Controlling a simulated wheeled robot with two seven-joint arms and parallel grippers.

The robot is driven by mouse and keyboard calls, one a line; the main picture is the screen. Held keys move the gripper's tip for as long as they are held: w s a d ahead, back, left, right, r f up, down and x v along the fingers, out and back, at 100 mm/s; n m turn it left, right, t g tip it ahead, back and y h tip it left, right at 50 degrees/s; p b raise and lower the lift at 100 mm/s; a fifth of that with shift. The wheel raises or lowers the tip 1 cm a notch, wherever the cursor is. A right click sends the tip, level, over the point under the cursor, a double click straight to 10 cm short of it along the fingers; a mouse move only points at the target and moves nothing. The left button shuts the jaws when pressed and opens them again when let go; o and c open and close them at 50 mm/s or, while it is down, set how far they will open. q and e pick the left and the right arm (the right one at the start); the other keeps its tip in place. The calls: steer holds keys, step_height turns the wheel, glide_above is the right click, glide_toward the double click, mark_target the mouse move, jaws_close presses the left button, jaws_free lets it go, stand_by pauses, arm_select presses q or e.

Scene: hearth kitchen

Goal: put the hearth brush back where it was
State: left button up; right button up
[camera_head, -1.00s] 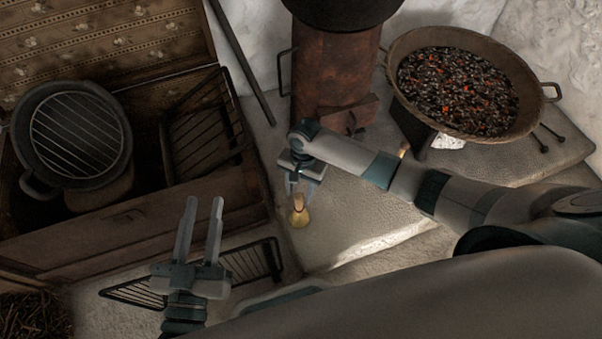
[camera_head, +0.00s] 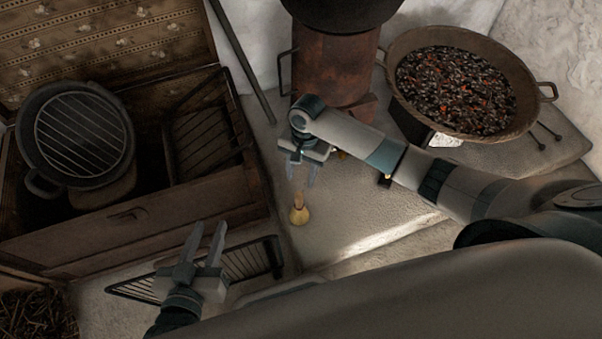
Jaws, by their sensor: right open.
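A small yellow thing with a flared end and a narrow neck (camera_head: 299,216), probably the hearth brush, is on the pale stone hearth near its left edge. My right gripper (camera_head: 302,181) is just above its narrow end in the picture. Its two fingers are apart with nothing seen between them. I cannot tell whether the thing stands or lies. My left gripper (camera_head: 205,243) is open and empty at the lower left, in front of the wooden chest.
The wooden chest (camera_head: 140,222) holds a round pot with a grill (camera_head: 82,135) and a wire rack (camera_head: 205,140). Another rack (camera_head: 250,262) lies before it. A pan of embers (camera_head: 455,92) and a rusty stove (camera_head: 335,68) stand behind. A small dark thing (camera_head: 385,180) is partly behind my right arm.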

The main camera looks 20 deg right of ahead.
stand_by(0.3)
steer(key=shift+s+a+f, duration=0.15)
steer(key=shift+s+a, duration=0.05)
steer(key=s+a+r+n+t+y, duration=0.2)
steer(key=s+a+n+t+y, duration=0.4)
steer(key=s+a, duration=0.5)
steer(key=s+d+r+n+t+h, duration=0.1)
steer(key=s+d+r+n+t, duration=0.1)
steer(key=r, duration=0.5)
steer(key=s+d+r+n+t+h, duration=0.1)
steer(key=s+d+r+n+t, duration=0.1)
steer(key=r+t, duration=0.4)
steer(key=shift+d+r+n, duration=0.55)
steer(key=shift+d+n, duration=0.15)
steer(key=shift+d, duration=0.3)
steer(key=shift+s, duration=0.1)
